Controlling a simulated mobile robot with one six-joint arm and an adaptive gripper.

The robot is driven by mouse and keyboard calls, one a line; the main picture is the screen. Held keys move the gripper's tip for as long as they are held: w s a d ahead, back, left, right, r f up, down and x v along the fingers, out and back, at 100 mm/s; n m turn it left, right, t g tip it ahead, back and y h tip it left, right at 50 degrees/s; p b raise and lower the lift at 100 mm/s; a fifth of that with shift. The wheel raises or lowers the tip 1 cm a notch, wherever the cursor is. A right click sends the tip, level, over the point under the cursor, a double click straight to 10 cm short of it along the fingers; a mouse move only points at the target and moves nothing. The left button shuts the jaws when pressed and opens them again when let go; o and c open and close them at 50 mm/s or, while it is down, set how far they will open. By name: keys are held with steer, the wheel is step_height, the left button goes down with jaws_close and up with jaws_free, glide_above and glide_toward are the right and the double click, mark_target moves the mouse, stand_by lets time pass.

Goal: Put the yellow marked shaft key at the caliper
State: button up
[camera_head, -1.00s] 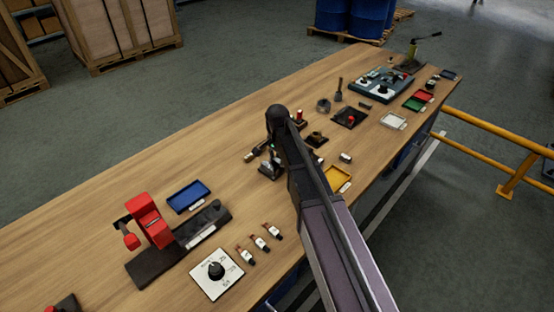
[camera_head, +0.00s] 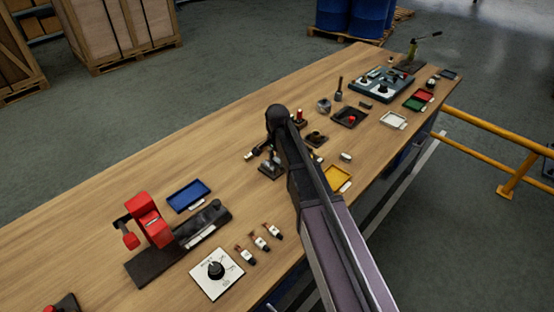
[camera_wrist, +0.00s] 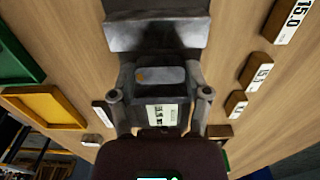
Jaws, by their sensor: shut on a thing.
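In the wrist view, my gripper (camera_wrist: 161,97) has its two grey fingers on either side of a small light grey bar with rounded ends. This bar, the shaft key (camera_wrist: 166,75), carries an orange-yellow dot near its left end. My gripper is shut on it. Just beyond the fingers is a dark grey metal block (camera_wrist: 155,35); whether it is the caliper, and whether the key touches it, I cannot tell. In the head view my arm hides much of the working spot, and the key cannot be made out there.
A yellow tray (camera_head: 338,190) lies right of my arm. A red device on a dark base (camera_head: 150,265), a blue tray (camera_head: 188,196) and a dial plate (camera_head: 217,291) are at left. Several labelled pieces lie nearby. The back left of the bench (camera_head: 170,150) is clear.

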steer(key=shift+f, duration=0.15)
steer(key=o, duration=1.3)
steer(key=shift+c, duration=0.2)
steer(key=shift+r+p, duration=3.4)
steer(key=shift+r, duration=0.15)
steer(key=s+d+n, duration=0.4)
steer(key=s+d, duration=0.4)
steer(key=s, duration=0.2)
steer(key=s+d+n, duration=0.5)
steer(key=s+d, duration=0.2)
steer(key=s, duration=0.3)
steer(key=shift+s+d, duration=0.3)
steer(key=shift+d, duration=0.05)
